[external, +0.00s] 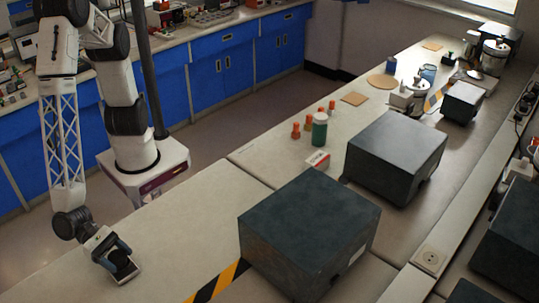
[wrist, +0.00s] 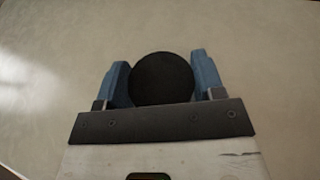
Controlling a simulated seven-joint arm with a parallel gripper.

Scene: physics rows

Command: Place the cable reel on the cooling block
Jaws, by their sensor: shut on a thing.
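My gripper (external: 119,258) is at the near left of the bench in the external view, low over the bench top. In the wrist view its two blue fingers (wrist: 162,75) are shut on a round black disc (wrist: 162,80), which I take to be the cable reel. In the external view the reel (external: 122,264) is a small dark shape between the fingers, partly hidden. Whether it touches the bench is unclear. A large dark grey block (external: 308,228) stands right of my gripper. A similar dark block (external: 397,155) stands behind it. I cannot tell which is the cooling block.
Yellow-black striped tape (external: 218,281) lies left of the nearer block. A green bottle (external: 319,130), orange-topped bottles (external: 296,131) and a small red-white box (external: 317,161) stand behind the nearer block. The bench between my gripper and the nearer block is mostly clear.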

